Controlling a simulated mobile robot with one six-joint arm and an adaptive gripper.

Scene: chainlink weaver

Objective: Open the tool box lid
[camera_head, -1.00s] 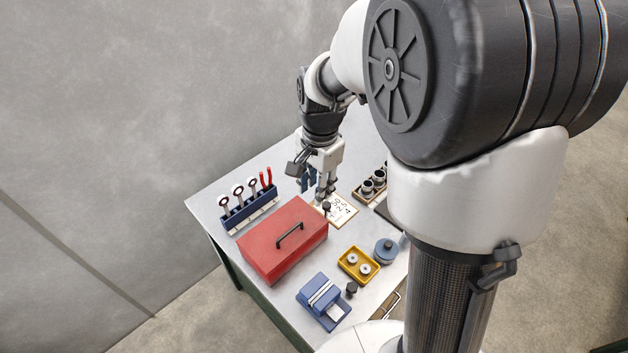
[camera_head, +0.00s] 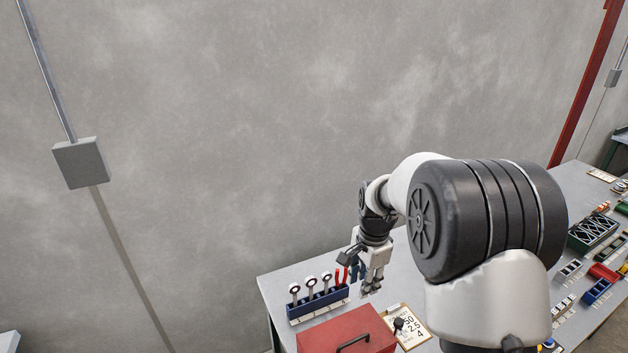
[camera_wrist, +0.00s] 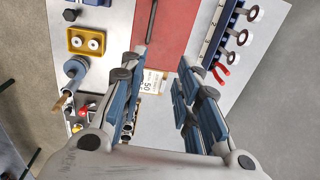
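The red tool box (camera_head: 322,337) stands at the bottom edge of the head view, partly cut off, with its lid down. Its black handle (camera_head: 354,342) lies on top of the lid. In the wrist view the red lid (camera_wrist: 174,30) is at the top centre, with the dark handle (camera_wrist: 151,22) along its left part. My gripper (camera_head: 371,284) hangs over the table behind the box, apart from it. In the wrist view my gripper (camera_wrist: 158,92) shows its blue-padded fingers spread wide, with nothing between them.
A blue rack (camera_head: 318,304) with wrenches and red-handled pliers stands behind the box at the left. A number card (camera_head: 411,322) lies right of the box. A yellow tray (camera_wrist: 88,41) and a blue round container (camera_wrist: 75,68) show in the wrist view. The wall (camera_head: 240,130) is behind.

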